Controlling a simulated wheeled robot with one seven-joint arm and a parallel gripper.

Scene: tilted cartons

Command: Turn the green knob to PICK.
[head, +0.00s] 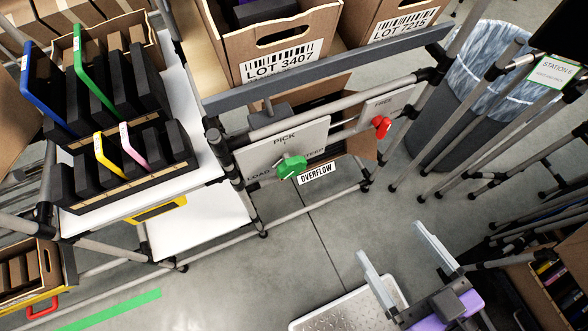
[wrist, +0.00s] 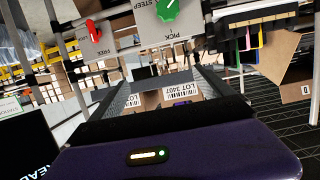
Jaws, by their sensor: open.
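The green knob (head: 291,166) sits on a grey-white plate (head: 308,135) fixed to the rack. The plate reads PICK at the top, LOAD at the left and STEEP at the right, partly covered by the knob. I cannot tell which word the knob points at. The knob also shows upside down at the top of the wrist view (wrist: 169,8). My gripper (head: 391,243) is open and empty, below and to the right of the knob in the head view, apart from it. Its two grey fingers also show in the wrist view (wrist: 168,76).
A red knob (head: 381,126) sits on a plate marked FREE, right of the green one. Cartons (head: 265,45) stand on the shelf above. A lined bin (head: 470,90) stands at right.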

